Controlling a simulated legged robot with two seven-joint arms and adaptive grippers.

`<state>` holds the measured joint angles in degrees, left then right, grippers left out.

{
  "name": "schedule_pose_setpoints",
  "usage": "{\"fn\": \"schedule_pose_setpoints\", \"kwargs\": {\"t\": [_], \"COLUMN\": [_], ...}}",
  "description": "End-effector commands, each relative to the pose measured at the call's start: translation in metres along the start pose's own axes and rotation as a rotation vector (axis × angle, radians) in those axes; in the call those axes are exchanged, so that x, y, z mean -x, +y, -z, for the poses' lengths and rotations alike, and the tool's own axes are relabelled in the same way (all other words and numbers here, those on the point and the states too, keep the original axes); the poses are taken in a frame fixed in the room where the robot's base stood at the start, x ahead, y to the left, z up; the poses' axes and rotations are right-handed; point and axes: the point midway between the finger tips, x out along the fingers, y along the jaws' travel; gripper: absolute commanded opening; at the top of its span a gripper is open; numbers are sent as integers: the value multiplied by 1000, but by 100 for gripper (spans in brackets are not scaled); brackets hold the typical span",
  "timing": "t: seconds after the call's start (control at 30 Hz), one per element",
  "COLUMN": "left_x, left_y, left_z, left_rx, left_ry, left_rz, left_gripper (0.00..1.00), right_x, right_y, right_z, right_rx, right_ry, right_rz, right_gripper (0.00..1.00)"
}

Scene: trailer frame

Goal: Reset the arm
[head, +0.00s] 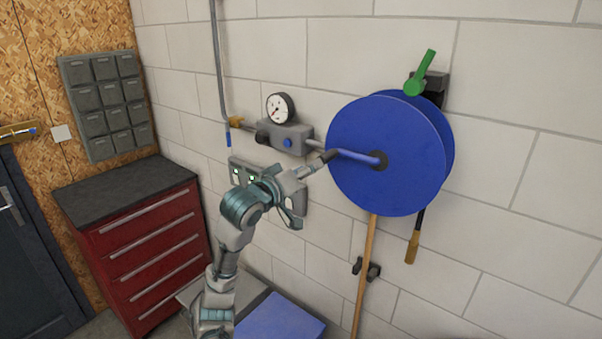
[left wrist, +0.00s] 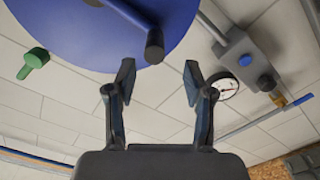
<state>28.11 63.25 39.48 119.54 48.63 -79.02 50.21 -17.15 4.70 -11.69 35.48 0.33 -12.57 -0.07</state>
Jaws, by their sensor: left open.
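My left gripper (head: 310,188) is raised in front of the wall, just left of the blue reel (head: 385,190). In the left wrist view its two dark fingers (left wrist: 158,80) are spread apart with nothing between them. The reel's blue crank arm (head: 352,154) points left, and its dark grip (left wrist: 154,45) lies beyond the fingertips in the wrist view. In the head view one finger overlaps the grip's area; I cannot tell whether they touch. My right gripper is in neither view.
A pressure gauge (head: 280,108) on a grey valve block (head: 284,137) is mounted close above the gripper. A green lever (head: 421,74) sits above the reel. A wooden pole (head: 365,275) leans below it. A red drawer cabinet (head: 150,250) and a blue box (head: 280,318) stand lower down.

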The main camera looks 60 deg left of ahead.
Motion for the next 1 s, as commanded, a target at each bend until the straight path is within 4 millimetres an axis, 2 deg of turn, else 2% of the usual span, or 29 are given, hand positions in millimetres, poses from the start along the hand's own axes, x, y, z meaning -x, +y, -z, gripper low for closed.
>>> {"fn": "schedule_pose_setpoints", "kwargs": {"t": [0.1, 0.23, 0.83, 0.93, 1.0], "left_x": [15, 22, 22, 13, 0], "left_y": [-1, -2, -1, -6, -14], "left_z": [0, 0, -1, -17, -45], "left_rx": [2, 2, -1, -20, -54], "left_ry": [0, -1, -2, -30, -76], "left_rz": [-1, 0, 1, 18, 43], "left_gripper": [53, 53, 53, 53, 53], "right_x": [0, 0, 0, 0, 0], "right_y": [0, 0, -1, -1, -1], "right_z": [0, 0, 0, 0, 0], "right_rx": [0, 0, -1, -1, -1], "right_ry": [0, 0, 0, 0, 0], "right_rz": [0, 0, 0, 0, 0], "right_gripper": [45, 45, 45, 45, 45]}}
